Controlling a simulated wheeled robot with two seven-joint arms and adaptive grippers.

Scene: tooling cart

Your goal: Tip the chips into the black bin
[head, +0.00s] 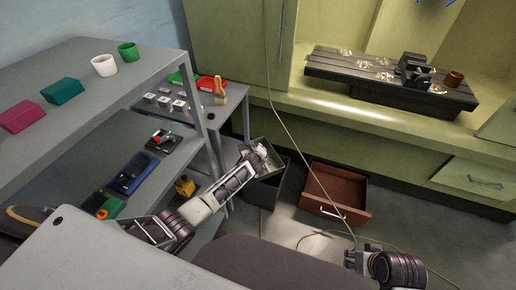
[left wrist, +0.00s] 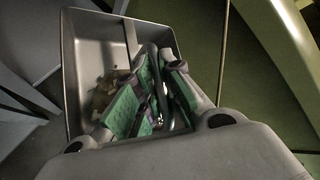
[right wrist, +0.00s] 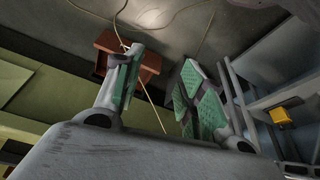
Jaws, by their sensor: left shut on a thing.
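My left gripper (head: 258,152) is shut on a grey chip tray (head: 272,160), above the black bin (head: 262,193) on the floor. In the left wrist view the grey tray (left wrist: 90,45) is open towards me, and brownish chips (left wrist: 105,92) lie at its bottom. The left fingers (left wrist: 155,95) cover the right part of it, so the exact grip is partly hidden. The tray hides part of the bin's mouth. My right gripper (head: 358,258) is open and empty, low at the front right; its fingers (right wrist: 155,90) stand wide apart in the right wrist view.
A brown open drawer box (head: 335,192) stands on the floor right of the bin. A grey shelf (head: 150,75) with blocks and cups is at left. A green machine (head: 400,140) with a slotted table is behind. A thin cable crosses the middle.

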